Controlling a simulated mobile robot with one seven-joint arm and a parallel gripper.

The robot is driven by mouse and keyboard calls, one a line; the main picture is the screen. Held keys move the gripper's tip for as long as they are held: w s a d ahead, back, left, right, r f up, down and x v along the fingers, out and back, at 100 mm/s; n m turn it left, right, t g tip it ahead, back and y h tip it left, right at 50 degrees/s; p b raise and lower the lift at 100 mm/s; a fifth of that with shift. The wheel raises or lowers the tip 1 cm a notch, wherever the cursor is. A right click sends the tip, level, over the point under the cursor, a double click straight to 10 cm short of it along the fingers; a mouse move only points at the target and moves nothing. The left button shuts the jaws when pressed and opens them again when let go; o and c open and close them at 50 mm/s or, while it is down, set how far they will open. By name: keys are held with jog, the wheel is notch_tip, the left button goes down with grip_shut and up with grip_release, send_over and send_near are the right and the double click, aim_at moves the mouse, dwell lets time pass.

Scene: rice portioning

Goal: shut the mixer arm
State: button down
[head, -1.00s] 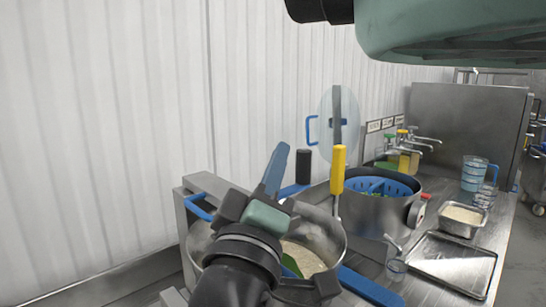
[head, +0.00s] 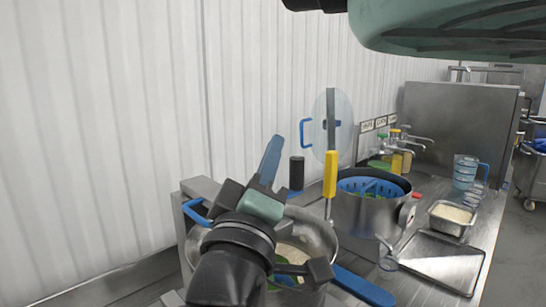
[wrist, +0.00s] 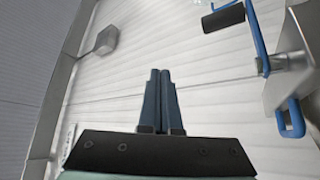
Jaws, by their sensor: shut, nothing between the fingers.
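A steel mixing bowl (head: 326,226) with pale rice and some green bits stands at the lower middle of the head view, partly hidden by my arm. An upright black grip (head: 297,172) on a blue bar stands behind it. It looks like the mixer arm's handle, though I cannot be sure. The black grip also shows at the upper right of the wrist view (wrist: 222,17). My gripper (head: 277,140) is shut and empty, its blue fingers pointing up just left of the black grip, apart from it in the picture. In the wrist view its fingers (wrist: 160,72) are together.
A blue loop handle (head: 195,211) is on the steel frame left of the bowl. To the right stand a yellow-handled utensil (head: 330,174), a steel pot (head: 372,215) with a blue strainer, a rice pan (head: 452,217) and an empty tray (head: 440,262). A white ribbed wall (head: 110,120) closes the left.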

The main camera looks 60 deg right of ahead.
jog(key=w+a+f+b, duration=0.2)
jog(key=a+f+b, duration=0.2)
jog(key=a, duration=0.3)
jog(key=shift+w+a+f, duration=0.15)
jog(key=shift+a+f, duration=0.1)
jog(key=shift+f, duration=0.5)
jog(key=shift+r, duration=0.1)
